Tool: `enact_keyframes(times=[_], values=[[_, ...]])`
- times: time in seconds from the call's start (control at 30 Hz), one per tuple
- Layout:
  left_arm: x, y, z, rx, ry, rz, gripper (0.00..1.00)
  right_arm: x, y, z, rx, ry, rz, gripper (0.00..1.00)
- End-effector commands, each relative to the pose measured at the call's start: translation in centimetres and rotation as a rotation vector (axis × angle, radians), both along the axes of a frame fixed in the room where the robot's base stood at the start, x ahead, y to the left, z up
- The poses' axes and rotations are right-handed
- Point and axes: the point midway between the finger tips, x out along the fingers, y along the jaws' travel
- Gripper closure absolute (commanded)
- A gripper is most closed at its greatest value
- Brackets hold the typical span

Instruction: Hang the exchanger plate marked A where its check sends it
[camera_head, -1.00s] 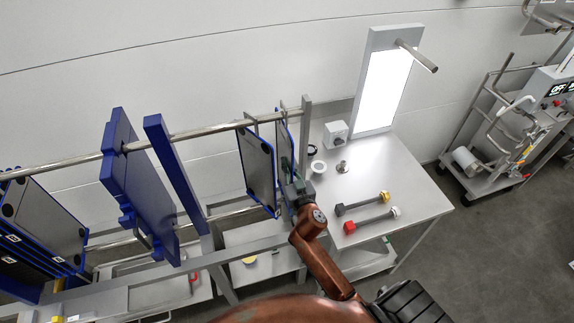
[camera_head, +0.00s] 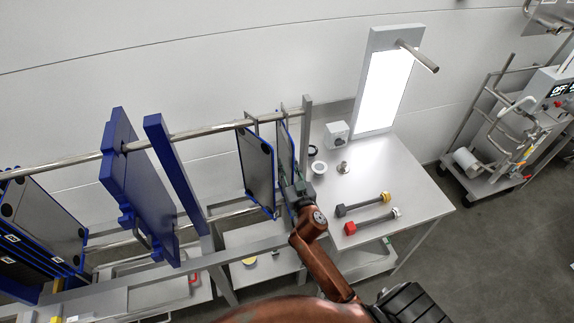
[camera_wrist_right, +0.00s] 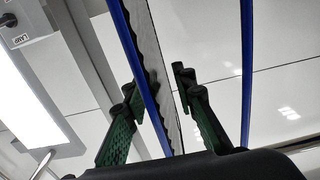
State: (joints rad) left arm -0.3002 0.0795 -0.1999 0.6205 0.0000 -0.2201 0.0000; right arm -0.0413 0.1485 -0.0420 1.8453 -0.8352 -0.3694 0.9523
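Two exchanger plates with blue gasket edges hang near the right end of the rail, a left one (camera_head: 257,170) and a right one (camera_head: 285,140). No letter A is readable on either. My right gripper (camera_head: 290,188) is at the lower part of the right plate. In the right wrist view, the two green-black fingers of my right gripper (camera_wrist_right: 157,82) stand on either side of a blue-edged plate (camera_wrist_right: 143,60). A gap shows between the plate and the right finger, so the gripper looks open around it. My left gripper is out of view.
A thick blue plate (camera_head: 135,185) and a blue post (camera_head: 172,170) stand left of them, with several plates (camera_head: 45,225) at far left. The side table (camera_head: 415,195) holds two bolt-like tools, small rings and a knob box (camera_head: 336,133). A lit panel (camera_head: 383,90) stands behind.

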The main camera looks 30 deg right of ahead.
Motion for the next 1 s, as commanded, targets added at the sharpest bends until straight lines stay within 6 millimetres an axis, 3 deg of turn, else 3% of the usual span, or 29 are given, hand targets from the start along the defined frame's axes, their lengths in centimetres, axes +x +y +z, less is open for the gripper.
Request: enact_keyframes(times=[0.23,0.7,1.0], values=[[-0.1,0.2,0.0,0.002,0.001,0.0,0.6,-1.0,0.2,-0.3,0.003,0.003,0.0,0.75],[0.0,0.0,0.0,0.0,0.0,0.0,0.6,-9.7,2.3,-0.2,0.003,0.002,-0.002,0.75],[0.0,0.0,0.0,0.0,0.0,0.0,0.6,-11.7,2.8,0.0,-0.001,0.0,0.0,0.75]])
